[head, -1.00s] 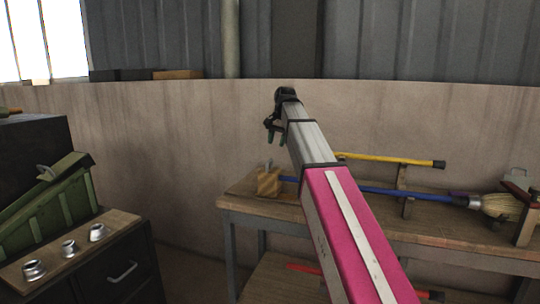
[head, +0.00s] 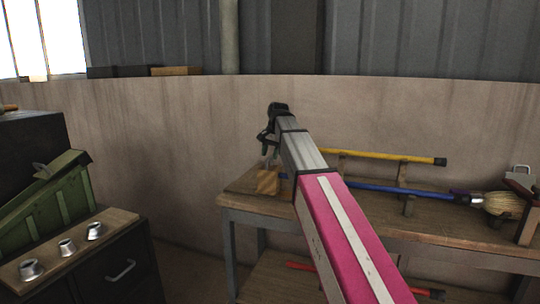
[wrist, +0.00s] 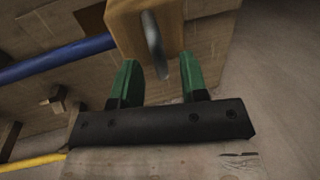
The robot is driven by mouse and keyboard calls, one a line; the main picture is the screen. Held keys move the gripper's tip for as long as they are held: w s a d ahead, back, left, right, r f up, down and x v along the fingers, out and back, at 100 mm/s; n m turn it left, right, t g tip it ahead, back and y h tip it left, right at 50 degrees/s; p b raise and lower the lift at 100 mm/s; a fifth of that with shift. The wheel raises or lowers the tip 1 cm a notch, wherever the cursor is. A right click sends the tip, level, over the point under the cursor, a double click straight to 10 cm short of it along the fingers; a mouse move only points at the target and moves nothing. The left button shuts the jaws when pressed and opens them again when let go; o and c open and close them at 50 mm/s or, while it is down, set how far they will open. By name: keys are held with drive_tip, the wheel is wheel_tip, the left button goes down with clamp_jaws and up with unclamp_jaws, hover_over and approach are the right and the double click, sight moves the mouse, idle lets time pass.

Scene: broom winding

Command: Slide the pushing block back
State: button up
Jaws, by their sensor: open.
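The pushing block is a small wooden block (head: 267,183) at the left end of the workbench, and it also fills the top of the wrist view (wrist: 128,22). A grey metal handle (wrist: 154,45) stands out from it. My gripper (head: 267,152) is just above the block in the head view. In the wrist view its green fingers (wrist: 159,65) are open, with the handle showing in the gap between them. I cannot tell whether they touch it. A blue broom stick (head: 385,189) lies along the bench, its left part hidden behind my arm.
The broom's bristles (head: 500,203) are at the bench's right end. A yellow stick (head: 395,157) rests behind the blue one on wooden supports (head: 402,178). A dark cabinet (head: 115,262) with several metal rings (head: 67,247) stands at left. A wall (head: 180,130) is behind.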

drive_tip(key=shift+f, duration=0.25)
clamp_jaws()
drive_tip(key=w+a, duration=0.3)
drive_tip(key=a, duration=0.4)
drive_tip(key=w+a, duration=0.3)
drive_tip(key=a, duration=0.4)
drive_tip(key=shift+a, duration=0.2)
unclamp_jaws()
drive_tip(key=shift+a, duration=0.1)
drive_tip(key=shift+r, duration=0.15)
